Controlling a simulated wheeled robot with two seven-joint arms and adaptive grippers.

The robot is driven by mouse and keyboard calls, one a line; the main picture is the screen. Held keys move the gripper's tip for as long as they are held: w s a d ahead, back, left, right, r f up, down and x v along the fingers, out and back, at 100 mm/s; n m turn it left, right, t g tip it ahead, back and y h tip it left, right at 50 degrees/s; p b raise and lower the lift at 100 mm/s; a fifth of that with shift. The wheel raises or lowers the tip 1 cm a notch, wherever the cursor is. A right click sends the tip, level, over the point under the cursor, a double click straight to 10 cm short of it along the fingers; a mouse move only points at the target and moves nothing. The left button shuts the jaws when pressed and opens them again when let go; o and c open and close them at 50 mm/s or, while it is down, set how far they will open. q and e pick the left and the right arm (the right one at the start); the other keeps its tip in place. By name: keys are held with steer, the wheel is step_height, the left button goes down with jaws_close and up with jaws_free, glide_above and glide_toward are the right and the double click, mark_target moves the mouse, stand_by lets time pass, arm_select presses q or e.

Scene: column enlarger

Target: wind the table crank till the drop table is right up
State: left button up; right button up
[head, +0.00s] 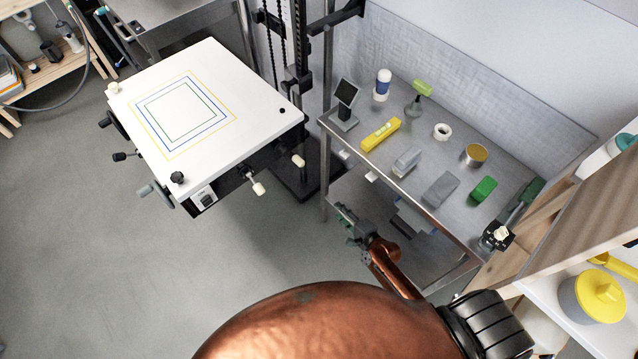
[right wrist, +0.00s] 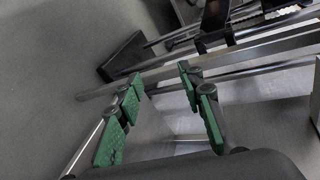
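The drop table (head: 210,75) is a white board with nested yellow, blue and green rectangles, at upper left in the head view. Black knobs and handles sit along its edges. A crank-like arm with a cream grip (head: 257,188) sticks out from its front right side; I cannot tell for certain that this is the table crank. My right gripper (head: 347,222) is to the right of and apart from these. In the right wrist view its green-padded fingers (right wrist: 160,79) are apart, with nothing between them. My left gripper is out of view.
A steel bench (head: 412,187) on the right holds a level, tape roll, bottle and several blocks; its front leg and rail are close to my right gripper. A black column (head: 302,60) stands behind the drop table. The grey floor (head: 90,260) at left is clear.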

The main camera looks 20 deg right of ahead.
mark_target(303, 165)
steer(key=w+a+r+m+t+y+b, duration=0.1)
steer(key=w+a+r+m+t+y, duration=0.15)
steer(key=r, duration=0.65)
steer(key=w+a+r+m+t+y+b, duration=0.1)
steer(key=w+a+r+m+b, duration=0.2)
steer(key=r, duration=0.5)
steer(key=shift+h, duration=0.25)
steer(key=shift+p+x, duration=0.55)
steer(key=shift+x, duration=4.2)
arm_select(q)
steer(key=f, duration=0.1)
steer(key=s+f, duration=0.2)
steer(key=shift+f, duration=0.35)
arm_select(e)
steer(key=shift+d, duration=0.1)
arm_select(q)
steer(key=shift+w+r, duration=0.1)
arm_select(e)
steer(key=shift+w+r, duration=0.1)
steer(key=shift+r, duration=0.05)
steer(key=shift+w, duration=0.15)
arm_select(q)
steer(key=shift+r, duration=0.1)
arm_select(e)
jaws_close()
